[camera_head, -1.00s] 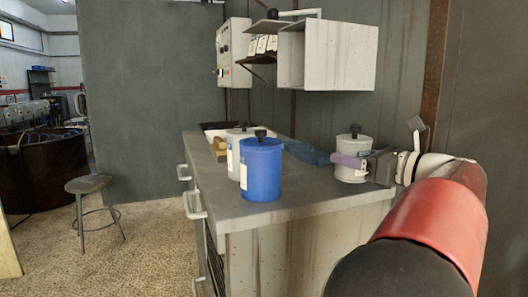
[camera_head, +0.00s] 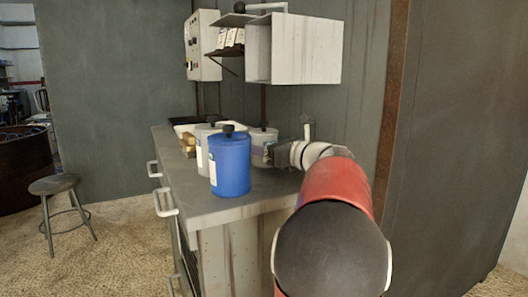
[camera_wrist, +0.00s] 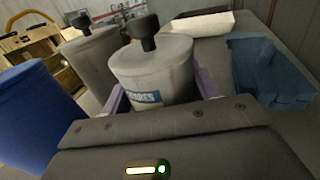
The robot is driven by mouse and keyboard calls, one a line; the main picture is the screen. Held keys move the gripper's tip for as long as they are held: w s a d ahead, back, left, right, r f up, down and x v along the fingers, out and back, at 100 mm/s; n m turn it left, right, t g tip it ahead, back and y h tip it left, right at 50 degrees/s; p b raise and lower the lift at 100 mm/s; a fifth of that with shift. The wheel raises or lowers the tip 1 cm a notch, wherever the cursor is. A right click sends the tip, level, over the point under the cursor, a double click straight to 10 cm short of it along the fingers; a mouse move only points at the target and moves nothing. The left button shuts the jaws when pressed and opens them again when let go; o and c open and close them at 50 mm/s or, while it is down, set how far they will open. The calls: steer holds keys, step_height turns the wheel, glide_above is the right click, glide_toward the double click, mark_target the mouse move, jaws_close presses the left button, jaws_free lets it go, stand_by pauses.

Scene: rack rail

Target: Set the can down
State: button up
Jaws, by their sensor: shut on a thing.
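The can in my grip is pale grey-white with a black knob and a blue label (camera_wrist: 150,68). In the head view the can (camera_head: 262,143) shows partly behind the blue can (camera_head: 230,165), over the counter (camera_head: 215,212). My gripper (camera_wrist: 160,92) is shut on it, with purple fingers on its two sides. The can looks upright. Its base is hidden in both views, so I cannot tell whether it touches the counter. Another grey-white can (camera_wrist: 92,62) stands just left of it in the wrist view, close by.
A blue moulded object (camera_wrist: 268,72) lies to the right in the wrist view, with a pale tray (camera_wrist: 180,25) behind. A wooden caddy (camera_wrist: 28,45) is at far left. A wall cabinet (camera_head: 300,48) hangs above the counter. A stool (camera_head: 57,187) stands on the floor at left.

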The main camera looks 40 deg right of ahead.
steer(key=shift+f, duration=0.55)
steer(key=shift+f, duration=0.2)
steer(key=o, duration=1.1)
